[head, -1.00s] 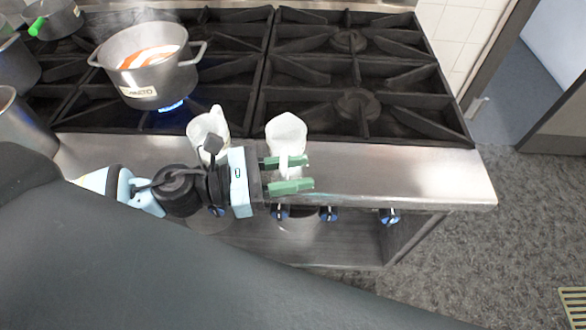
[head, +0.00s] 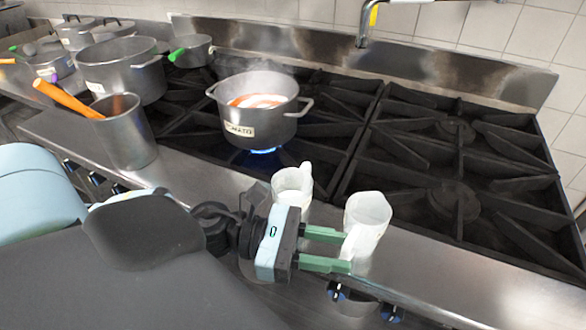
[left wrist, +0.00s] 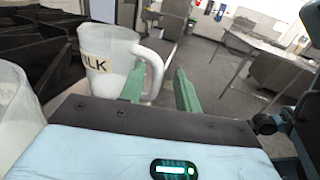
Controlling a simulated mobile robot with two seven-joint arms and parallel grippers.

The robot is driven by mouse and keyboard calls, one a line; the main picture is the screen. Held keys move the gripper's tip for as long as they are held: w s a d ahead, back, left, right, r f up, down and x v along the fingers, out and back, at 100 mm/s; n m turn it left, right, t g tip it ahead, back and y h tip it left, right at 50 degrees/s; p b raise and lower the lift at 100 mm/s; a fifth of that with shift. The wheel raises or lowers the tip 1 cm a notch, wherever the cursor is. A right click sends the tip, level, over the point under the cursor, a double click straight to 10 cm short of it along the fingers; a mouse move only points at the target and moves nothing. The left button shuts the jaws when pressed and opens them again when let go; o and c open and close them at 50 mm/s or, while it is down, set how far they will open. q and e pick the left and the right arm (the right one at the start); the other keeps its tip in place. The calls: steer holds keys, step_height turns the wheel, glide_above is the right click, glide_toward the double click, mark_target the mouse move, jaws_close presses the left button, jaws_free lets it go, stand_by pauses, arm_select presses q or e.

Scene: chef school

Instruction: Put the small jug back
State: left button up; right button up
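Two whitish jugs stand on the steel ledge in front of the stove. The right jug (head: 367,222) has its handle toward my left gripper (head: 348,251). In the left wrist view this jug (left wrist: 104,62) shows a label ending in "LK". My left gripper's green fingers are apart, with the handle between or just beyond their tips; contact is not clear. The left jug (head: 291,186) stands behind my gripper body and is partly hidden; a whitish jug (left wrist: 15,110) also shows at the left wrist view's left edge. My right gripper is not in view.
A steaming pot labelled "TOMATO" (head: 258,112) sits over a lit blue flame behind the jugs. A steel container (head: 125,135) with an orange-handled utensil stands to the left on the ledge. More pots (head: 122,72) stand behind it. The right burners (head: 455,150) are empty.

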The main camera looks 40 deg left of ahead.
arm_select(q)
steer(key=v, duration=0.6)
steer(key=shift+s+a+b, duration=0.2)
steer(key=shift+b, duration=0.2)
stand_by(0.4)
